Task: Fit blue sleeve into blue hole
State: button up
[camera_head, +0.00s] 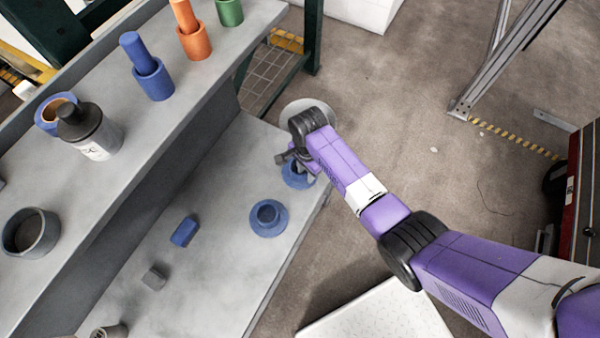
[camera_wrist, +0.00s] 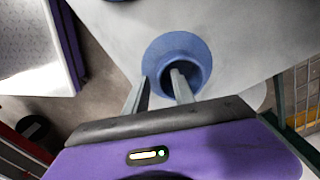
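A blue flanged sleeve (camera_head: 291,181) stands on the lower grey surface near its right edge, partly hidden by my gripper (camera_head: 303,166). In the wrist view the sleeve (camera_wrist: 165,45) shows a wide flange and a round open bore. My gripper (camera_wrist: 160,76) is open, with its fingers apart. One fingertip is over or in the bore and the other is over the flange outside it; I cannot tell whether they touch. A second blue flanged piece (camera_head: 268,228) with a raised round centre sits nearby, lower left in the head view. I cannot tell which piece has the target hole.
A blue block (camera_head: 184,231) and a small grey block (camera_head: 154,277) lie on the lower surface (camera_head: 215,285). The raised shelf holds a blue cup with a peg (camera_head: 153,83), an orange cup (camera_head: 194,43), a green cup (camera_head: 229,12), a bottle (camera_head: 92,138) and a grey ring (camera_head: 30,236).

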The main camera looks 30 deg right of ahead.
jog(key=shift+f, duration=0.5)
grip_shut()
dwell(1.1)
